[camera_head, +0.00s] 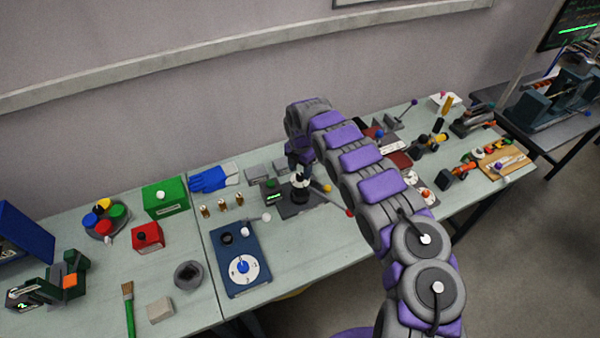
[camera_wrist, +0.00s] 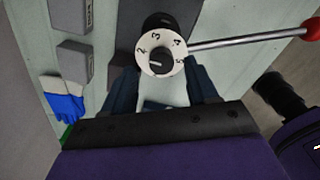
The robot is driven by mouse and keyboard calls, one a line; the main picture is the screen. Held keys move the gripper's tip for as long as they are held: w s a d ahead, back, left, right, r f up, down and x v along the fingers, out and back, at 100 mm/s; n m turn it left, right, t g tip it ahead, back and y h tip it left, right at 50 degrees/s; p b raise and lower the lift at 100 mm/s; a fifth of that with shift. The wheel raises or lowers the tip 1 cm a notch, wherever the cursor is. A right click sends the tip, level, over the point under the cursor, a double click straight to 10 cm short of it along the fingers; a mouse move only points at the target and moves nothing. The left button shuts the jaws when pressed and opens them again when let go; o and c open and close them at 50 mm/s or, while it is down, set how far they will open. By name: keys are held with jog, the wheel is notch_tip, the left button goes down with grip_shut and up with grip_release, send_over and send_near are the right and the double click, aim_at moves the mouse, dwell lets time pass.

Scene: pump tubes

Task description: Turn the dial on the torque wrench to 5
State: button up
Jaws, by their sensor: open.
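The torque wrench's white dial (camera_wrist: 145,42) carries the numbers 2, 3, 4 and 5 around a black centre knob (camera_wrist: 162,60). A pale mark on the knob points toward the left of the picture, near the 2 side; its exact setting is hard to read. A metal lever (camera_wrist: 245,41) with a red end reaches right. My gripper (camera_wrist: 160,68) is open, one dark finger on each side of the dial; contact cannot be told. In the head view my gripper (camera_head: 300,160) is above the dial (camera_head: 300,181), partly hiding it.
Grey blocks (camera_wrist: 73,62) and blue gloves (camera_wrist: 63,105) lie left of the wrench. In the head view a blue dial box (camera_head: 240,290) and brass pieces (camera_head: 222,205) stand to the left, and tools fill the table's right end.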

aim_at(300, 177)
jog(key=shift+f, duration=1.25)
jog(key=shift+c, duration=0.2)
jog(key=c, duration=1)
